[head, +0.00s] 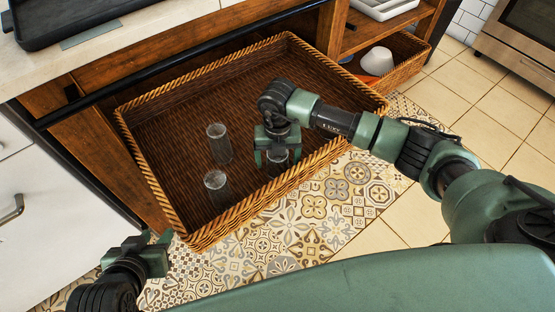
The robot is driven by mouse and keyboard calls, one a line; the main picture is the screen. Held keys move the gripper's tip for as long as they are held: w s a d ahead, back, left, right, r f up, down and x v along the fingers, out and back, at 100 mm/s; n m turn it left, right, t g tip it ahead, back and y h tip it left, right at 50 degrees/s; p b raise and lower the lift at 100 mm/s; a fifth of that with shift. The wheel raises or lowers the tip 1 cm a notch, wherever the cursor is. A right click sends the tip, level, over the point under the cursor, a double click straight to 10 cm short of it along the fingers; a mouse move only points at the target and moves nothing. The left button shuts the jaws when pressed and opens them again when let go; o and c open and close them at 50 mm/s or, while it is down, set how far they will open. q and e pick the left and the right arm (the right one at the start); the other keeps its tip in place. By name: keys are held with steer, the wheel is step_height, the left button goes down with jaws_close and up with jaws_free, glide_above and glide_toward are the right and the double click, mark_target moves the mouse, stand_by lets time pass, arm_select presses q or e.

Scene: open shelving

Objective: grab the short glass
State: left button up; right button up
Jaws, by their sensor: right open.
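A wide wicker basket (150,172) holds several clear glasses. A short glass (278,166) stands in it near the front right, partly hidden under my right gripper (277,160). The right gripper points down from above, its fingers open on either side of this glass; I cannot tell whether they touch it. A taller glass (219,146) stands upright left of the gripper. Another glass (217,190) stands nearer the basket's front left rim. My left gripper (140,250) is outside the basket at lower left, empty; its finger gap is unclear.
The basket is pulled out from a wooden shelf unit under a counter with a dark tray (70,18). A second basket (405,68) with a white bowl (377,60) is at upper right. A patterned mat (330,205) lies in front. An oven (520,45) stands far right.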

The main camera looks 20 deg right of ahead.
steer(key=shift+f, duration=0.35)
steer(key=c, duration=1.4)
steer(key=shift+r, duration=0.1)
steer(key=shift+c, duration=1.2)
